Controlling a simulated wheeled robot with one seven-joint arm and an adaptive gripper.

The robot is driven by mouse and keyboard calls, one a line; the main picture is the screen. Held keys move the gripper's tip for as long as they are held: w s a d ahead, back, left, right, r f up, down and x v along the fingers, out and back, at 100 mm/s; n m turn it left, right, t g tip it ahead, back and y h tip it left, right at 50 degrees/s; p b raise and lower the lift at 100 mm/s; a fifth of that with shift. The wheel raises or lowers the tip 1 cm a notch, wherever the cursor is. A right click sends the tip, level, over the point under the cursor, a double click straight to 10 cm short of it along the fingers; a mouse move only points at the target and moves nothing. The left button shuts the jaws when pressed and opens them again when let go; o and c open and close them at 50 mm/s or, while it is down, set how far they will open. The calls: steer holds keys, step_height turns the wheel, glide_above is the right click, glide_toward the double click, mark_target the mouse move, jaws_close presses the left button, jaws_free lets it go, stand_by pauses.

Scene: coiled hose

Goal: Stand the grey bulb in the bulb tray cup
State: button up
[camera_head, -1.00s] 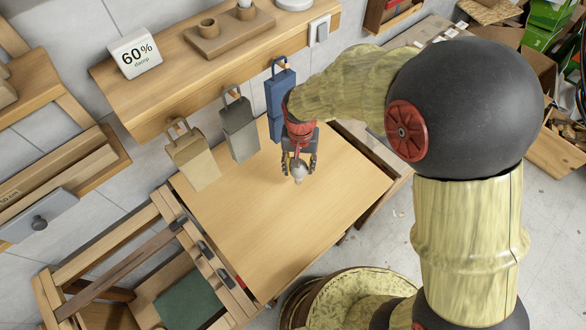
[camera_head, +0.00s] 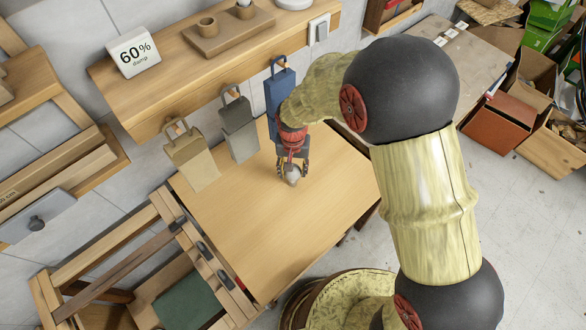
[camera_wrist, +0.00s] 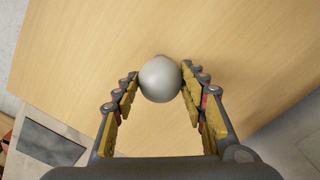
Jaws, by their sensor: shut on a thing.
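The grey bulb (camera_wrist: 160,79) is pale and round and sits between the fingertips of my gripper (camera_wrist: 160,88) in the wrist view. In the head view my gripper (camera_head: 291,172) points down over the wooden table, shut on the bulb (camera_head: 292,176). I cannot tell how high the bulb is above the table. The bulb tray (camera_head: 212,46) is a brown block on the wall shelf, with a round cup (camera_head: 209,27) at its left. A second cup on its right (camera_head: 245,12) holds a pale bulb-like thing.
The wooden table (camera_head: 250,240) is otherwise clear. Beige, grey and blue bags (camera_head: 192,160) hang from the shelf (camera_head: 165,95) front. A humidity display (camera_head: 135,52) and a white switch box (camera_head: 318,30) are on the shelf. A chair-like wooden frame (camera_head: 110,250) stands at the lower left.

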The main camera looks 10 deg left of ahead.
steer(key=o, duration=1.3)
steer(key=shift+f, duration=0.1)
steer(key=shift+c, duration=0.2)
step_height(320, 180, up, 12)
steer(key=p, duration=0.1)
steer(key=shift+r, duration=0.2)
steer(key=s+d+r+t, duration=0.2)
steer(key=s+d+r, duration=0.2)
steer(key=d+r, duration=1.05)
steer(key=s+d+r+t, duration=0.3)
steer(key=s+d+r, duration=0.4)
steer(key=s+d, duration=0.4)
steer(key=shift+s+d+t, duration=0.15)
steer(key=shift+s+t, duration=0.15)
steer(key=shift+s, duration=0.75)
